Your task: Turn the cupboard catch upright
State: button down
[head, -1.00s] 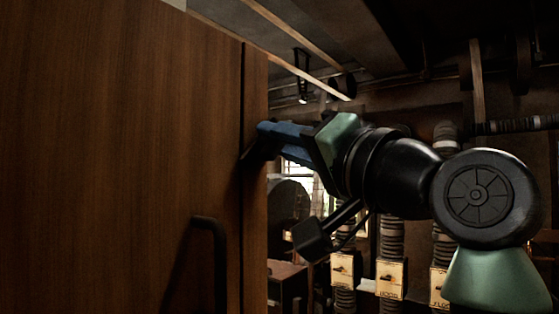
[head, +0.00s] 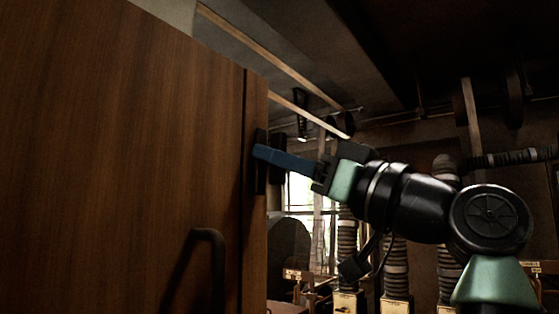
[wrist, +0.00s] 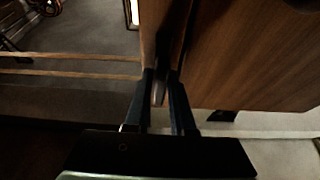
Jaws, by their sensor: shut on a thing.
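The cupboard (head: 120,150) is brown wood and fills the left of the head view. Its catch (head: 260,175) is a dark bar on the narrow edge strip at the door's right side, and it looks upright or nearly so. My gripper (head: 258,150) reaches it from the right, with its blue fingers at the bar. In the wrist view, the two dark fingers of my gripper (wrist: 163,73) stand either side of the catch (wrist: 158,92), shut on it. The fingers hide part of the bar.
A dark bar handle (head: 215,265) stands out from the door below the catch. Behind my arm are ribbed pipes (head: 396,265), boxes with switches and a bright window. Long wooden beams (head: 270,60) run overhead.

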jog(key=shift+r+n, duration=0.1)
jog(key=shift+n, duration=0.4)
jog(key=c, duration=0.8)
grip_release()
jog(key=shift+a, duration=0.1)
jog(key=shift+c, duration=0.2)
jog(key=b+v, duration=0.6)
jog(key=v, duration=0.7)
jog(key=shift+w, duration=0.2)
